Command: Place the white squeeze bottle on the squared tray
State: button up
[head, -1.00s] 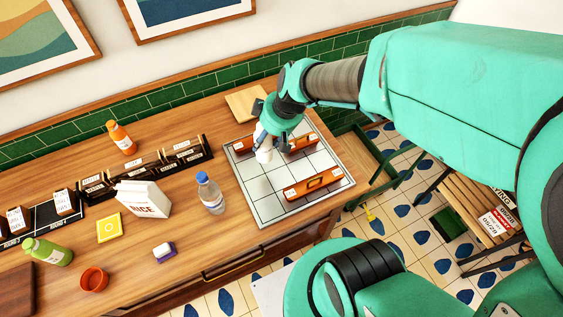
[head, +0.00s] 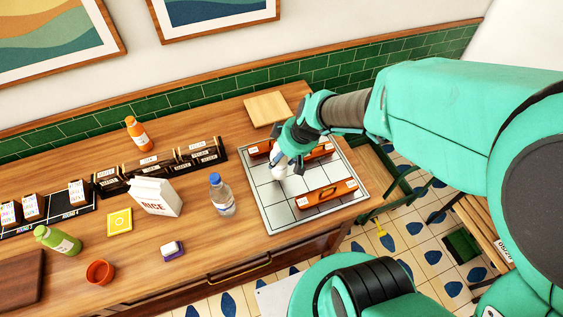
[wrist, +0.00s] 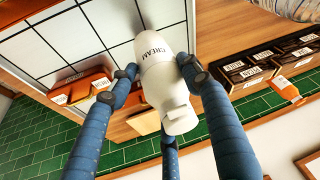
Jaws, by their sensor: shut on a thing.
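The white squeeze bottle (wrist: 160,85), labelled CREAM, is between the fingers of my gripper (wrist: 157,68) in the wrist view. In the head view the bottle (head: 279,170) shows partly below my gripper (head: 286,158), over the left part of the squared tray (head: 270,205). The tray is white with dark grid lines and also shows in the wrist view (wrist: 60,40). My gripper is shut on the bottle. The bottle looks close to the tray surface, but I cannot tell whether its base touches.
A clear water bottle (head: 222,196) stands just left of the tray. A wooden board (head: 268,107) lies behind it. A rice carton (head: 157,196) is further left.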

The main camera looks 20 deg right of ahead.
jog(key=shift+f, duration=1.55)
jog(key=shift+f+b, duration=0.15)
jog(key=shift+b, duration=0.3)
jog(key=o, duration=1.4)
jog(key=shift+r, duration=0.2)
jog(key=p+v, duration=0.2)
jog(key=v, duration=1)
